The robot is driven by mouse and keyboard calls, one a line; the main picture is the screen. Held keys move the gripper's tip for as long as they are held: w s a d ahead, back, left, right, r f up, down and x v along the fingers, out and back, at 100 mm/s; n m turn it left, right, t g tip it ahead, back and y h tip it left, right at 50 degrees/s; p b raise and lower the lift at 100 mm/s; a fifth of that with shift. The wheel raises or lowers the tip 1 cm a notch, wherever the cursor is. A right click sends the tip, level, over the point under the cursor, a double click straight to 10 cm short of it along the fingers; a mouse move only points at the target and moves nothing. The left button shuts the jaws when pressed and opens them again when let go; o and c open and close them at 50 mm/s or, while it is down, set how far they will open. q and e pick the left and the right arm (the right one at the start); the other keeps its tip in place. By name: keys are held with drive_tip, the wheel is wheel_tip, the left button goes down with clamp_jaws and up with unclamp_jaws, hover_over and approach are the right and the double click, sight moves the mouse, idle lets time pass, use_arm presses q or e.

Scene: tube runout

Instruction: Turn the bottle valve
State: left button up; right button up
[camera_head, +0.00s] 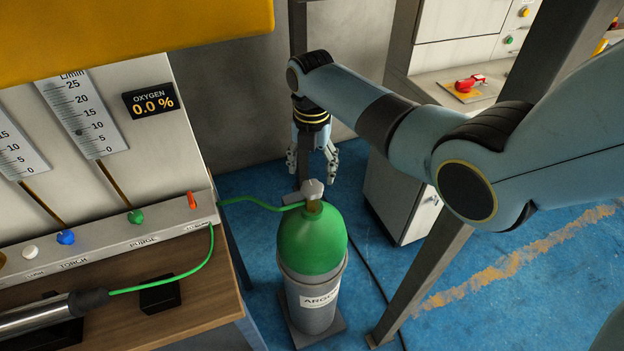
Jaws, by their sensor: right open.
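The gas bottle (312,244) stands upright on the floor, with a green shoulder, a grey body and an argon label. Its valve (313,188) is a pale grey knob on top, with a green hose leaving it to the left. My right gripper (312,172) points down with its fingers spread. It is open and empty, and appears just behind and above the valve in the picture. I cannot tell whether a finger touches the valve. My left gripper is not in view.
A workbench (190,318) with flow gauges, coloured knobs and an oxygen display (151,100) reading 0.0 % stands at the left. A dark grey post (425,285) rises right of the bottle. A cabinet (402,200) stands behind it. Blue floor is clear at the right.

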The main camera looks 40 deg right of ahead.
sight(312, 186)
wheel_tip(312, 186, down, 5)
drive_tip(key=b, duration=0.4)
drive_tip(key=shift+r, duration=0.25)
drive_tip(key=shift+p, duration=0.3)
drive_tip(key=shift+f, duration=0.1)
drive_tip(key=c, duration=0.9)
